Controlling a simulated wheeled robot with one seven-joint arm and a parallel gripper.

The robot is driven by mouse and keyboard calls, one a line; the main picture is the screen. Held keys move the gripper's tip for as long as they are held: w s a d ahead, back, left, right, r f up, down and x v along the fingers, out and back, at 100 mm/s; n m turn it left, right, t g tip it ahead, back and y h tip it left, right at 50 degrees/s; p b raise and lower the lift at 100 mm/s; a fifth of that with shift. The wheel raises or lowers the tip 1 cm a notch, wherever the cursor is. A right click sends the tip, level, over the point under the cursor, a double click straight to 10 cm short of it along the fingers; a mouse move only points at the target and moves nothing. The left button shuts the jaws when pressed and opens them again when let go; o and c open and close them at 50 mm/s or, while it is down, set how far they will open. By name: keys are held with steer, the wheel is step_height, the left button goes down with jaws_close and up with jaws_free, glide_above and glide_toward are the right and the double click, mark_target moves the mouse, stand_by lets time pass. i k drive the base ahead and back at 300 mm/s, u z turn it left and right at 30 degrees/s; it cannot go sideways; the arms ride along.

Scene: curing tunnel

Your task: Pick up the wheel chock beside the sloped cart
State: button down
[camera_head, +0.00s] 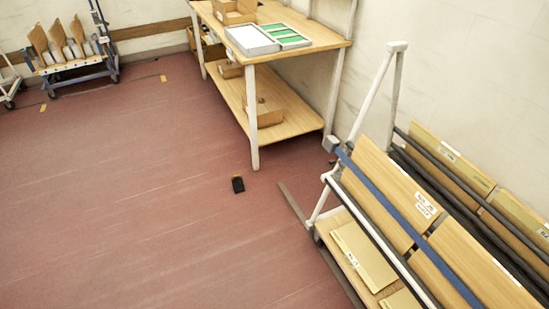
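A small black wheel chock (238,185) with a yellowish top edge lies on the red-brown floor, left of the sloped cart and just in front of the table's near leg. The sloped cart (397,60) stands at the right, with a white frame, a blue bar, dark rails and wooden panels leaning on it. Its right and lower parts run out of the picture. My gripper is not in view.
A wooden two-tier table (270,52) with boxes and a white-and-green tray (265,38) stands behind the chock. A flat dark strip (292,205) lies on the floor beside the cart. Another cart (75,62) is at the far left. The floor at left is clear.

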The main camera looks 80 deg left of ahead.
mark_target(238, 184)
steer(key=u, duration=3.5)
steer(key=i, duration=2.35)
steer(key=z, duration=0.65)
steer(key=i, duration=1.15)
steer(key=z, duration=0.4)
